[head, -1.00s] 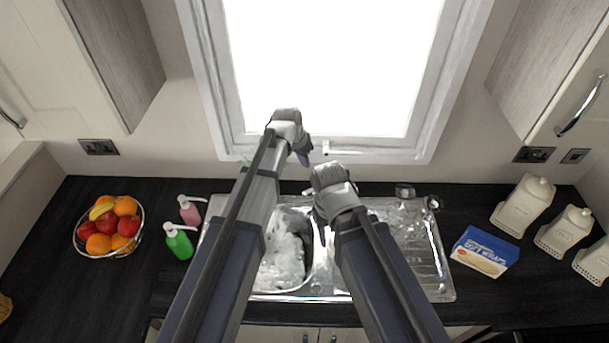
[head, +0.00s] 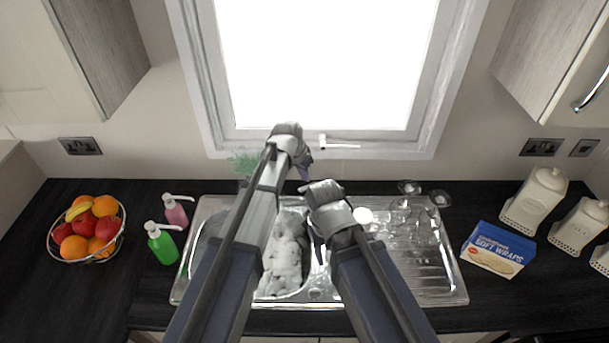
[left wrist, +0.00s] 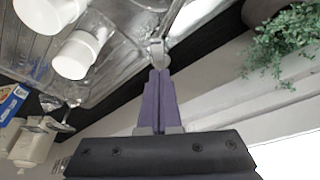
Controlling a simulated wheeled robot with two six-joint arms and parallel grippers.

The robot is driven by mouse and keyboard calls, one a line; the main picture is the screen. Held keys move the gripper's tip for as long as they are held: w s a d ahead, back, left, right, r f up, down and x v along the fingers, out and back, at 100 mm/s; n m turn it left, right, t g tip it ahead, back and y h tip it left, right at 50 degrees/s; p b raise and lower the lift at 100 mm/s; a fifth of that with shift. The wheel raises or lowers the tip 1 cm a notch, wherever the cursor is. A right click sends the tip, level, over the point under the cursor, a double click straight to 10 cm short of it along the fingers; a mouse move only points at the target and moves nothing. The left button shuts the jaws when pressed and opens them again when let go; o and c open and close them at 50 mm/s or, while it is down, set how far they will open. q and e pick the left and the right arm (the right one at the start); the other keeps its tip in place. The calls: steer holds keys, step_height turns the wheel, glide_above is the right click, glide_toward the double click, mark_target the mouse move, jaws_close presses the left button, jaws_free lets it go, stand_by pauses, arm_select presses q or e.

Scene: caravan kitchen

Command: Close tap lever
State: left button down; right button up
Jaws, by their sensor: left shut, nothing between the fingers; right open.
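The tap (left wrist: 157,50) shows in the left wrist view at the back edge of the sink, directly ahead of my left fingertips. Its lever is hard to tell apart from its body there. My left gripper (left wrist: 158,75) has its purple fingers shut with nothing between them, tips at or very near the tap; contact is unclear. In the head view my left gripper (head: 303,167) is above the back of the sink, and the arms hide most of the tap. My right gripper (head: 316,240) is lower, over the middle of the sink (head: 455,290), its fingers mostly hidden.
White cups (left wrist: 80,52) and upturned glasses (head: 409,188) stand on the drainer side. A green plant (left wrist: 280,45) is by the window. Soap bottles (head: 162,243) and a fruit bowl (head: 88,230) are left; a wraps box (head: 497,250) and canisters (head: 535,200) are right.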

arm_select(q)
steer(key=shift+s+a+f+b, duration=0.15)
steer(key=shift+s+f+b, duration=0.1)
steer(key=shift+f, duration=0.2)
steer(key=shift+s+a+f+b, duration=0.1)
steer(key=shift+s+f+b, duration=0.1)
steer(key=shift+f, duration=0.25)
arm_select(e)
steer(key=shift+f, duration=0.9)
arm_select(q)
steer(key=shift+s+f, duration=0.1)
steer(key=f+t+b, duration=0.1)
steer(key=b, duration=0.1)
steer(key=s+a+f+h+b, duration=0.1)
steer(key=b, duration=0.1)
steer(key=s+f+t+b, duration=0.1)
steer(key=b, duration=0.1)
steer(key=shift+s+a+f+t+h, duration=0.1)
steer(key=shift+a+f+t+h, duration=0.05)
steer(key=shift+a+t+h, duration=0.2)
arm_select(e)
step_height(320, 180, down, 6)
steer(key=shift+f, duration=0.1)
